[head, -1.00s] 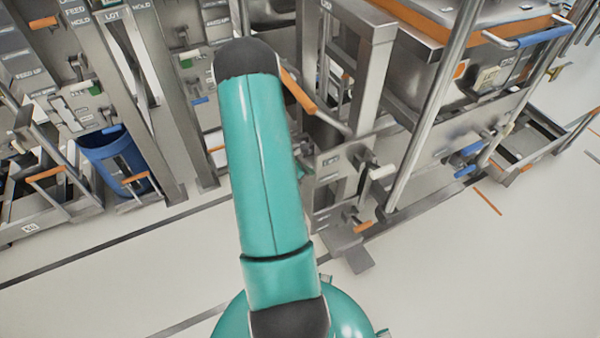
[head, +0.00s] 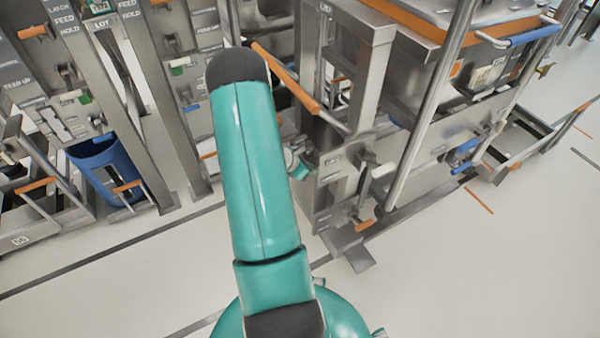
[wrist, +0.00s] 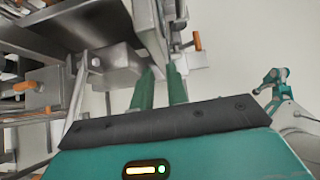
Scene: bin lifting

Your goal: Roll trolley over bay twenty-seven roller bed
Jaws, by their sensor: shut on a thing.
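My gripper (wrist: 160,76) shows in the wrist view as two green fingers, close together and shut on a grey metal part. The exact contact is hard to make out. In the head view my arm hides most of the gripper; a small teal piece shows beside a steel post. A tall steel frame (head: 420,125) at the right carries a grey bin with an orange rim (head: 400,20) and a blue-gripped handle (head: 535,37). I cannot tell which part is the trolley, nor clearly make out the roller bed.
A long orange-sleeved bar (head: 285,77) sticks out beside my arm. A blue bin (head: 103,168) stands among labelled steel posts at the left. A steel foot (head: 347,246) juts onto the floor. The pale floor (head: 470,280) in front is clear.

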